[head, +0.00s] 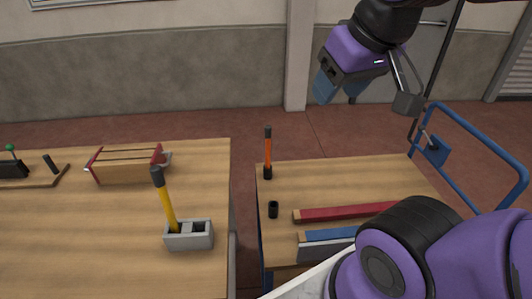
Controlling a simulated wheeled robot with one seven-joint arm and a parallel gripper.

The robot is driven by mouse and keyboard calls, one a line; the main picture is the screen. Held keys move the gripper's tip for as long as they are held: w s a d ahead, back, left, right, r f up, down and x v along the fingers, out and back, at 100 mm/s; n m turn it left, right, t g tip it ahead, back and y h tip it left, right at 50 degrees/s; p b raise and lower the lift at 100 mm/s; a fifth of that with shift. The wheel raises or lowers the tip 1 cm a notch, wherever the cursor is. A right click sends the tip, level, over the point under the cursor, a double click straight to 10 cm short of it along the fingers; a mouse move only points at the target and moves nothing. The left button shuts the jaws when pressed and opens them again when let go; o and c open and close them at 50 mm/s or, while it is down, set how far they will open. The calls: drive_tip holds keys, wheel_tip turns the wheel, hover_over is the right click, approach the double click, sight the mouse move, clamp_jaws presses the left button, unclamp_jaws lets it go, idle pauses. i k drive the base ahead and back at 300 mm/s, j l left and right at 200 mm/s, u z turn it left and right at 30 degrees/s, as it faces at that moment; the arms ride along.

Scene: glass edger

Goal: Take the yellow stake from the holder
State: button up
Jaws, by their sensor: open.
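The yellow stake (167,205) has a black top end and stands in the left part of the grey holder (190,242) on the left table, leaning slightly to the left. Its lower end is hidden inside the holder. The holder's right part shows an opening with no stake in it. My gripper (340,92) is high at the upper right, in front of the wall and well apart from the stake. Its jaws are open, with nothing seen between them.
A wooden block with red ends (127,165) sits behind the stake. The right table (330,183) holds an orange stake (268,153), a black cup (273,210) and red (345,212) and blue bars (330,236). A gap separates the tables. A blue cart rail (478,143) stands at right.

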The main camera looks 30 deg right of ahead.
sight(155, 171)
drive_tip(key=k+j+u, duration=0.2)
drive_tip(key=j, duration=0.55)
drive_tip(key=j+u, duration=0.15)
drive_tip(key=j, duration=0.55)
